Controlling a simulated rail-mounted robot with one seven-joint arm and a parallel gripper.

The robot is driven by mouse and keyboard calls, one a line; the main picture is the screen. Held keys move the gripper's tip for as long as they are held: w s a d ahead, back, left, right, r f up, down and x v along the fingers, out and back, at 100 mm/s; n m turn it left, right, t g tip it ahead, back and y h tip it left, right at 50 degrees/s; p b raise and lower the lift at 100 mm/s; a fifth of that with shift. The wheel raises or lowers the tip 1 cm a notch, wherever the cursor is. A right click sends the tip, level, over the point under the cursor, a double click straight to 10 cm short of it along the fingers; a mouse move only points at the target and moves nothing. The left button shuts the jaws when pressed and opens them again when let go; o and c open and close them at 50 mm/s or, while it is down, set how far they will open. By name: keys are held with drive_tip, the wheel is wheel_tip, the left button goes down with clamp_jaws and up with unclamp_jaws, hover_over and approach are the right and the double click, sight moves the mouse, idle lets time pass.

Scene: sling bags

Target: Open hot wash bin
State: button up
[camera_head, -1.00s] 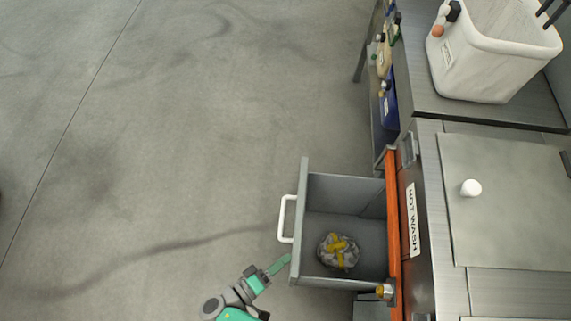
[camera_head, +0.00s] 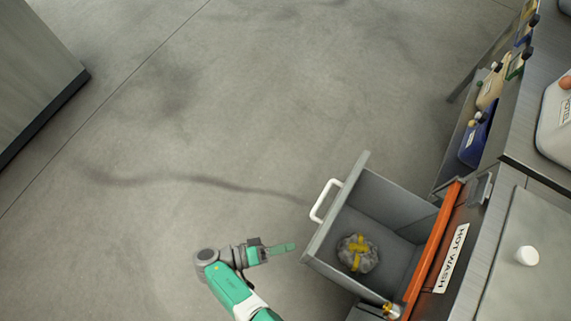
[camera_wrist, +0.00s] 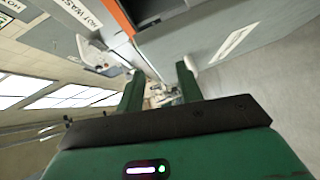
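The hot wash bin (camera_head: 391,210) is a grey drawer standing pulled out from the counter, by the "HOT WASH" label (camera_head: 451,258). Its white handle (camera_head: 323,201) is on the front panel. A grey bundle with yellow bands (camera_head: 358,253) lies inside. My gripper (camera_head: 284,248) is just left of the drawer front, below the handle in the picture, and looks apart from both. In the wrist view its two green fingers (camera_wrist: 160,82) are spread with nothing held between them. Part of the label shows at the top of that view.
An orange strip (camera_head: 433,249) runs along the counter edge behind the drawer. A metal lid with a white knob (camera_head: 526,256) is on the counter. A shelf with bottles, one blue (camera_head: 478,137), stands at upper right. Open floor (camera_head: 200,130) lies left; a grey cabinet (camera_head: 35,70) is at upper left.

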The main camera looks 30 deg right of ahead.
idle(0.3)
drive_tip(key=m+t+y, duration=0.2)
drive_tip(key=m+y, duration=0.5)
drive_tip(key=y, duration=0.8)
approach(324, 194)
drive_tip(key=f+b, duration=0.1)
drive_tip(key=f, duration=0.1)
drive_tip(key=s+f+b, duration=0.1)
drive_tip(key=f, duration=0.2)
drive_tip(key=f+b, duration=0.1)
drive_tip(key=f, duration=0.2)
drive_tip(key=shift+s+d, duration=0.25)
drive_tip(key=shift+d, duration=0.05)
clamp_jaws()
